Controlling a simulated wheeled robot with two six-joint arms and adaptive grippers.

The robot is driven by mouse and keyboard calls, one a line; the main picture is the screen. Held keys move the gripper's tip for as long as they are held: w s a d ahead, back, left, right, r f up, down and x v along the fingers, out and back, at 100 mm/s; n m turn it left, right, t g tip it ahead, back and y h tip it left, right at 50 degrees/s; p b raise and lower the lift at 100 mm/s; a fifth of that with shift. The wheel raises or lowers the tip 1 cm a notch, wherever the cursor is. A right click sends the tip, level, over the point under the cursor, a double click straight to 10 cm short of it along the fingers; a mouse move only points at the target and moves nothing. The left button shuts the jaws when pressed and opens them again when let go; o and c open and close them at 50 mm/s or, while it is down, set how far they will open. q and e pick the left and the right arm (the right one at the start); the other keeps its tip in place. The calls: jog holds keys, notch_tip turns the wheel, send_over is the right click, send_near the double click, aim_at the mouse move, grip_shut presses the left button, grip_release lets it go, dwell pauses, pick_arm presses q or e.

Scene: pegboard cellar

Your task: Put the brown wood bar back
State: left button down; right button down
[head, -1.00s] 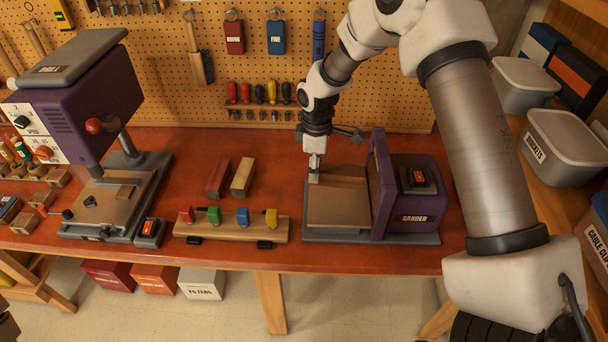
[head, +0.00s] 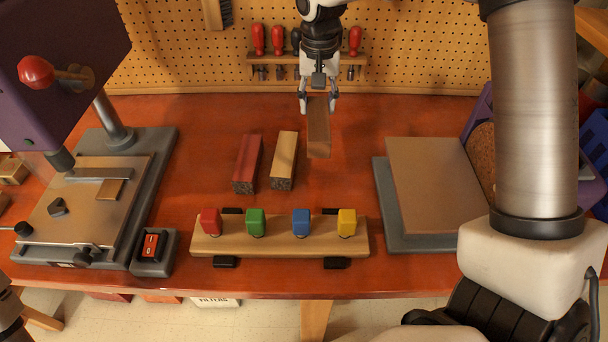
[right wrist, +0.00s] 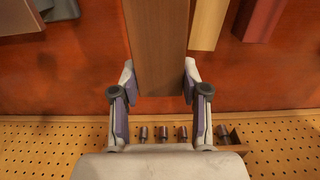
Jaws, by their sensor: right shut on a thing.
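The brown wood bar (head: 319,135) is in my right gripper (head: 318,106), held by its far end. The gripper's fingers are on either side of it. The bar also fills the upper middle of the right wrist view (right wrist: 158,45), between the fingertips (right wrist: 158,80). It is just right of the pale wood bar (head: 284,158), apart from it and set a little farther back. The red bar (head: 247,162) lies left of the pale one. I cannot tell whether the brown bar touches the table. My left gripper is out of view.
A wooden rack (head: 275,250) with red, green, blue and yellow blocks stands along the front edge. The sander (head: 435,185) is at right, the purple drill press (head: 75,65) at left. A screwdriver shelf (head: 305,58) hangs behind. The table (head: 345,185) is bare between bars and sander.

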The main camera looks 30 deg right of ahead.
jog(key=shift+s+d+f, duration=0.1)
jog(key=shift+s+f, duration=0.4)
jog(key=shift+s, duration=0.25)
jog(key=f, duration=0.5)
jog(key=f+p, duration=0.1)
jog(key=f, duration=0.2)
jog(key=shift+w, duration=0.35)
jog(key=shift+s+f, duration=0.1)
jog(key=shift+f, duration=0.3)
jog(key=shift+f, duration=0.1)
jog(key=c, duration=0.8)
grip_release()
jog(key=shift+c, duration=0.2)
notch_tip(320, 180, up, 12)
jog(key=shift+r+b, duration=0.15)
jog(key=shift+b, duration=0.15)
